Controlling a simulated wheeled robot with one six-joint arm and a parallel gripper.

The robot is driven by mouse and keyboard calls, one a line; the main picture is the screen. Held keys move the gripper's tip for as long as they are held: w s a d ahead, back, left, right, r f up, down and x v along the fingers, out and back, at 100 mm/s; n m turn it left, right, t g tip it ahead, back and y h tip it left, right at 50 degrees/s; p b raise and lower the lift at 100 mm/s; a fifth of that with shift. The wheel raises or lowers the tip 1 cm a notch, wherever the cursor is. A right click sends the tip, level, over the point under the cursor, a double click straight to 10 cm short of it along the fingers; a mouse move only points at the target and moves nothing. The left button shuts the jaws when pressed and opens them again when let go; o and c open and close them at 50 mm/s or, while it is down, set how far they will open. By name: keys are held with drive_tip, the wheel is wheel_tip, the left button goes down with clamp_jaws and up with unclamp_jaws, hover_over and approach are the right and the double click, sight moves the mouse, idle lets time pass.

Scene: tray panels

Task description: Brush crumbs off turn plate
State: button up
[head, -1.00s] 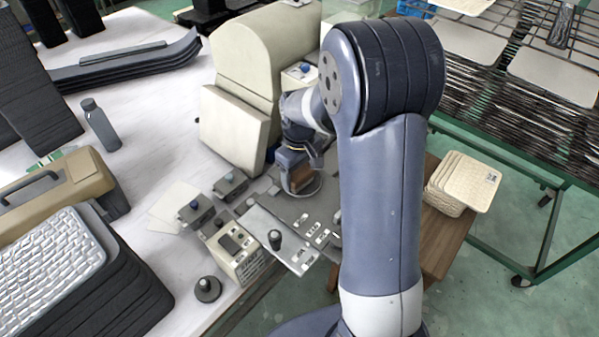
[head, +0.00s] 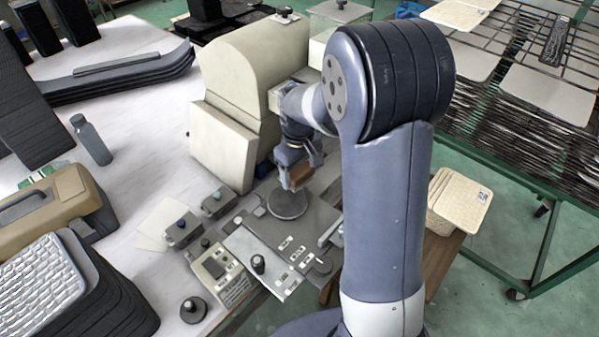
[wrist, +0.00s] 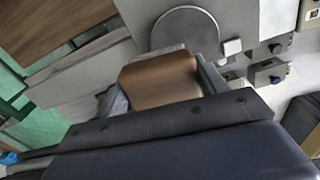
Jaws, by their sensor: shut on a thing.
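The turn plate (head: 288,204) is a round grey disc set in a grey panel, and it also shows in the wrist view (wrist: 184,27). My gripper (head: 297,178) is shut on a brown block-like brush (wrist: 160,80). In the head view the brush (head: 301,176) is just above the plate's back edge, and I cannot tell whether it touches. In the wrist view the brush covers part of the disc's near edge. Crumbs are too small to make out, and the brush's underside is hidden.
A cream machine housing (head: 250,75) stands behind the plate. Small grey control boxes (head: 183,230) and a panel with a black knob (head: 258,264) lie in front. A wooden stand with stacked cream panels (head: 458,201) is to the right of my arm.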

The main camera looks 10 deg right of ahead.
drive_tip(key=shift+r+p, duration=1.1)
drive_tip(key=shift+r, duration=0.85)
drive_tip(key=shift+s+f, duration=0.1)
drive_tip(key=shift+s, duration=0.05)
